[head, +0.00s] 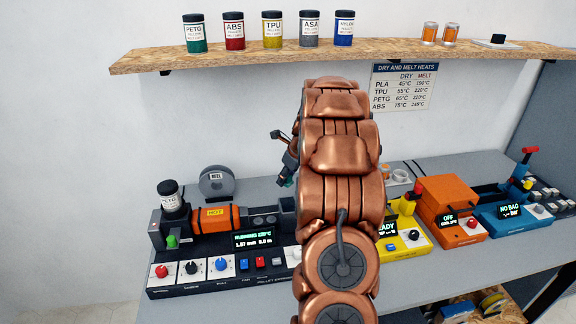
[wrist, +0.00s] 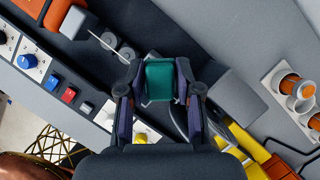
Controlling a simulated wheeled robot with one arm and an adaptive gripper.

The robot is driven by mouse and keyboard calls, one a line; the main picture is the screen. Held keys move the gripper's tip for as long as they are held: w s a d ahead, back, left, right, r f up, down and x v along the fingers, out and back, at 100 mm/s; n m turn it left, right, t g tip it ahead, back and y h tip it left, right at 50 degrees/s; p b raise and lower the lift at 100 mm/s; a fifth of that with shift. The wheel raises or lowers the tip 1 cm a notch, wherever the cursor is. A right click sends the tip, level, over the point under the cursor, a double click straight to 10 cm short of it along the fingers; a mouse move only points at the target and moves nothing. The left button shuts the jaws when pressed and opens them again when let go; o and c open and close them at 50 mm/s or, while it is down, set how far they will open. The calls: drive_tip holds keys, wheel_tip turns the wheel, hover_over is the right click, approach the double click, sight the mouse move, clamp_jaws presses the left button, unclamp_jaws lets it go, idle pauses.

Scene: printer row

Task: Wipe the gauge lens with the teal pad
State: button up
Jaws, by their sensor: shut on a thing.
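The teal pad (wrist: 160,80) is held between the two fingers of my gripper (wrist: 159,92), which is shut on it. In the head view my gripper (head: 286,170) hangs above the bench beside my copper arm, with a bit of teal at its tip. Two small round grey dials sit on the black extruder (head: 215,268); they show in the wrist view (wrist: 118,48) up and left of the pad. I cannot tell which one is the gauge lens. The pad looks apart from them. My arm hides the middle of the bench.
An orange barrel marked HOT (head: 216,217) and a pellet jar (head: 170,195) stand on the extruder. A grey reel (head: 217,183) stands behind. Yellow (head: 405,236), orange (head: 450,212) and blue (head: 512,220) machines are to the right. Jars line the shelf (head: 150,62) above.

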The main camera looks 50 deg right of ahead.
drive_tip(key=shift+r, duration=1.25)
